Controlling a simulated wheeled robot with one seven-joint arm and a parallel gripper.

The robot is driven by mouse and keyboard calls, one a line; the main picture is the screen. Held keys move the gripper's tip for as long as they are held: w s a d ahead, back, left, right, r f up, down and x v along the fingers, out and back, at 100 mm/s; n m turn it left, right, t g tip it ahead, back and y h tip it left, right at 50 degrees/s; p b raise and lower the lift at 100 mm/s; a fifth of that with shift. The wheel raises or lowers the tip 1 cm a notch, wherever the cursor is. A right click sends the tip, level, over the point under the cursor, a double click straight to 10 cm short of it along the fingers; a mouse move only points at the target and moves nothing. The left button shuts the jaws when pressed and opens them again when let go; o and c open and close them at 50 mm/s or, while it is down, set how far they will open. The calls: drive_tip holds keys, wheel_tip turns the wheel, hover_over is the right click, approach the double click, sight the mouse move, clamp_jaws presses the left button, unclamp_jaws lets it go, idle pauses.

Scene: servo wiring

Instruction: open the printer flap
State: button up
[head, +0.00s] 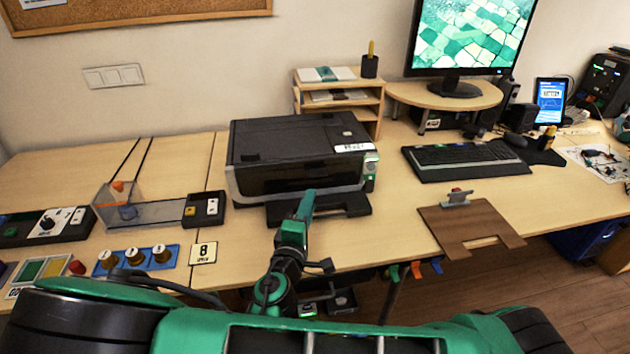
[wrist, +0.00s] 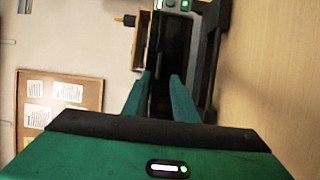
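The black printer (head: 285,135) with a grey lower rim stands on the desk at the middle of the head view. Its dark front face (head: 275,182) appears upright, with a black tray (head: 345,206) sticking out below. I cannot clearly make out the flap's edges. My gripper (head: 308,196) is in front of the printer's front face, over the tray; contact cannot be told. In the wrist view my gripper (wrist: 162,77) has its two green fingers apart, with nothing seen held between them. The printer's dark front (wrist: 172,50) lies beyond the fingertips, turned sideways.
A wooden shelf (head: 340,107) stands behind the printer. A keyboard (head: 465,160) and clipboard (head: 468,228) lie to its right. A switch box (head: 204,209), a clear ramp box and several knobs (head: 135,257) are to its left. Desk around the clipboard is partly clear.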

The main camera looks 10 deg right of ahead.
sight(317, 177)
drive_tip(key=x, duration=1)
drive_tip(key=shift+w+a, duration=0.15)
drive_tip(key=shift+w, duration=0.2)
clamp_jaws()
drive_tip(key=shift+s+f, duration=0.1)
drive_tip(key=shift+f, duration=0.1)
idle(0.9)
